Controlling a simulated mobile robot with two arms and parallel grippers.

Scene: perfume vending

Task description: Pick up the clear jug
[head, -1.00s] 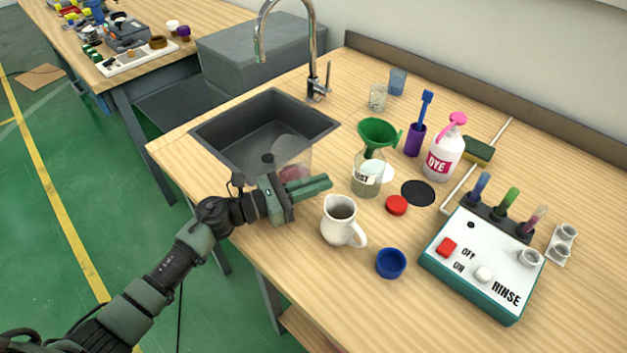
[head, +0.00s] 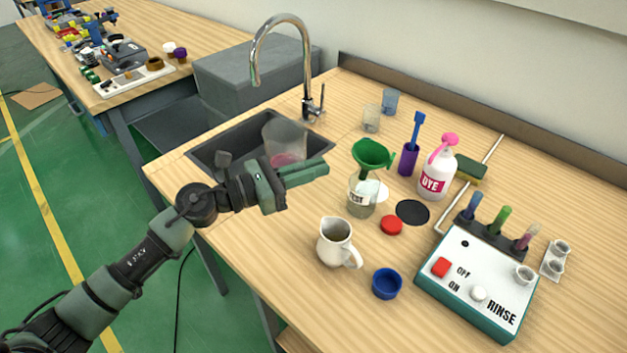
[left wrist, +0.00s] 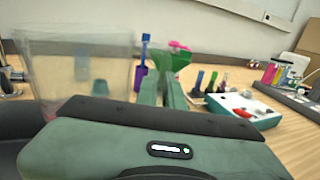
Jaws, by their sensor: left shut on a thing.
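The clear jug (head: 284,138) is see-through, with a pink tint low down. In the head view it shows behind my left gripper (head: 308,172), over the right part of the sink. My left gripper is shut on it, and the jug looks raised above the table. The fingers hide its lower part and the exact grip point. In the left wrist view the jug (left wrist: 80,70) stands large and roughly upright at the left, beside the green fingers (left wrist: 165,92). My right gripper is in neither view.
The dark sink (head: 205,152) and tall faucet (head: 306,70) are behind. To the right stand a glass jar with a green funnel (head: 372,153), a white pitcher (head: 334,245), a blue cap (head: 386,284), a dye bottle (head: 437,176) and a rinse box (head: 480,275).

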